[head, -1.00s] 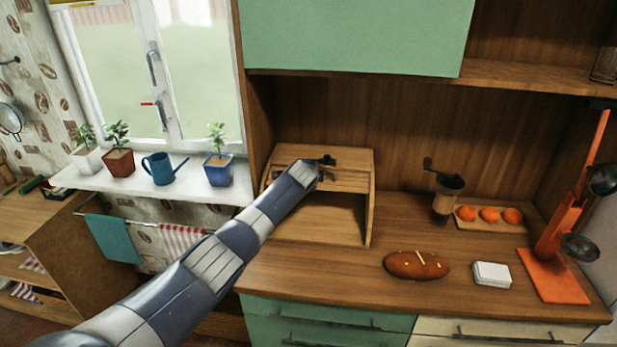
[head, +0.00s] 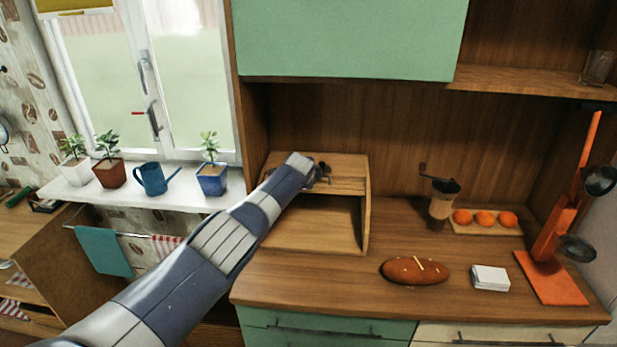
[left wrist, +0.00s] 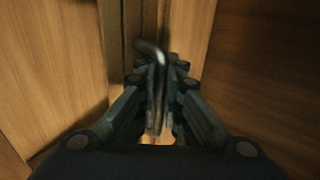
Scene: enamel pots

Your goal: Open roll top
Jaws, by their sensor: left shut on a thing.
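The wooden bread box (head: 366,208) with the roll top stands on the counter against the back wall. Its front is open and its inside looks empty. The slatted roll top (head: 345,184) is rolled up near the top of the box. My left gripper (head: 322,174) is at the upper front of the box. In the left wrist view my left gripper (left wrist: 162,105) is shut on a thin metal handle (left wrist: 151,48). My left arm hides the left side of the box. My right gripper is not in view.
A bread loaf (head: 414,270) and a white box (head: 490,278) lie on the counter to the right. Behind them are a coffee grinder (head: 441,200) and oranges on a board (head: 484,229). A green cabinet (head: 350,38) hangs above. An orange stand (head: 553,270) is at far right.

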